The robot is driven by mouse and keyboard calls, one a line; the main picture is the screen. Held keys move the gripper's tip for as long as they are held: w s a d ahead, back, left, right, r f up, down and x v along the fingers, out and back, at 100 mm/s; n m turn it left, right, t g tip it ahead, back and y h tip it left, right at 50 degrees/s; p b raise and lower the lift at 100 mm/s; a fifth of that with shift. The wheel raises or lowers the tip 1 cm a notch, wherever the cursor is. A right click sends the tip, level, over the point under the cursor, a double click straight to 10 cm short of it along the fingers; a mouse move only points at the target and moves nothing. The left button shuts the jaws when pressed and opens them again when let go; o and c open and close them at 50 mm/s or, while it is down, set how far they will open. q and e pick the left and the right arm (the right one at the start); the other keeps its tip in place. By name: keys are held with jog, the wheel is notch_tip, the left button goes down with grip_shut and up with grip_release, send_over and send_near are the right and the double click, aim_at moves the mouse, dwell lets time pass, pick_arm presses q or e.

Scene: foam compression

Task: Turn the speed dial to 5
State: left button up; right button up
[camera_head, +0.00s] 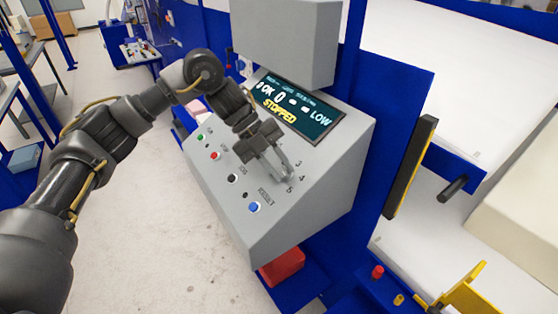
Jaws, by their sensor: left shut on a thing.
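The sloped grey control panel (322,180) stands in the middle of the head view. My left gripper (284,178) reaches down to its face and is shut on the speed dial, which the fingers mostly hide. The printed numbers 3, 4 and 5 show around the right and lower side of the fingers. The dial's pointer cannot be made out. The display (295,107) above reads "0", "LOW" and "STOPPED" in large letters. My right gripper is not in view.
A green button (199,137), a red button (214,155), a black knob (232,178) and a blue button (254,207) line the panel's lower left. A grey box (285,38) overhangs the display. Blue machine frame stands at the right.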

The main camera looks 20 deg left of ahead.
pick_arm(q)
jog(key=shift+r+m+g+y+p, duration=0.3)
jog(key=shift+m+y+p, duration=0.3)
jog(key=shift+m+p, duration=0.35)
jog(key=shift+f+m+y+p, duration=0.2)
jog(key=shift+m+y+p, duration=0.2)
jog(key=shift+m+p, duration=0.35)
jog(key=o, duration=0.7)
jog(key=shift+c, duration=0.2)
jog(key=shift+w, duration=0.1)
jog(key=b+v, duration=0.2)
jog(key=v, duration=0.8)
jog(key=shift+r, duration=0.3)
